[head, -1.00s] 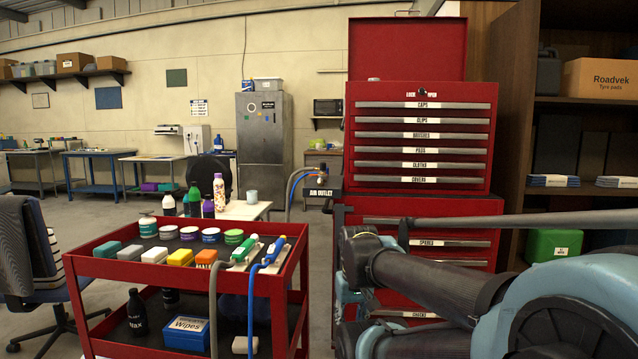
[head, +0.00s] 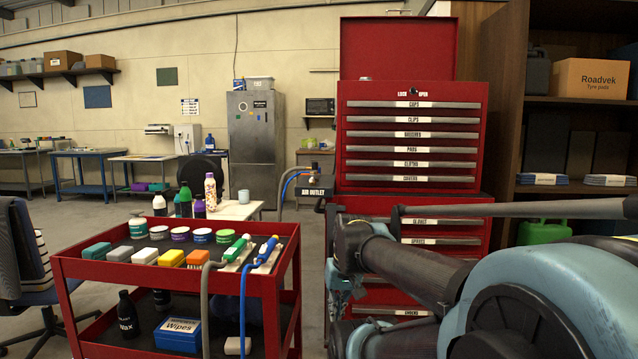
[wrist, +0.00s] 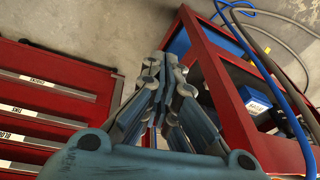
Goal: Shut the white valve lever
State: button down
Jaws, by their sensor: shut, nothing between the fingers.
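A small valve fitting (head: 313,169) with blue and grey hoses stands above the "AIR OUTLET" label (head: 308,187), just left of the red tool cabinet (head: 411,188). It is too small in the head view to make out a white lever or its position. My gripper (wrist: 163,70) is shut and empty in the wrist view, pointing between the red cabinet and the red trolley above the concrete floor. The outlet does not show in the wrist view. In the head view my arm covers the lower right, in front of the cabinet's lower drawers.
A brown shelf (head: 572,104) stands at the right. Floor shows between trolley and cabinet.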

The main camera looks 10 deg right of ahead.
jog(key=w+a+r+m+t+y, duration=0.2)
jog(key=w+a+r+y, duration=0.1)
jog(key=w+r, duration=0.6)
jog(key=m+t+y, duration=0.4)
jog(key=m+t, duration=0.4)
jog(key=t, duration=0.2)
send_near(312, 180)
jog(key=d+r, duration=0.2)
jog(key=d, duration=0.6)
jog(key=shift+s+d+f, duration=0.1)
jog(key=shift+f, duration=0.15)
jog(key=a+x, duration=0.1)
jog(key=x, duration=0.5)
jog(key=s+a+x, duration=0.1)
jog(key=x, duration=0.5)
jog(key=shift+a+f, duration=0.4)
jog(key=shift+a, duration=0.1)
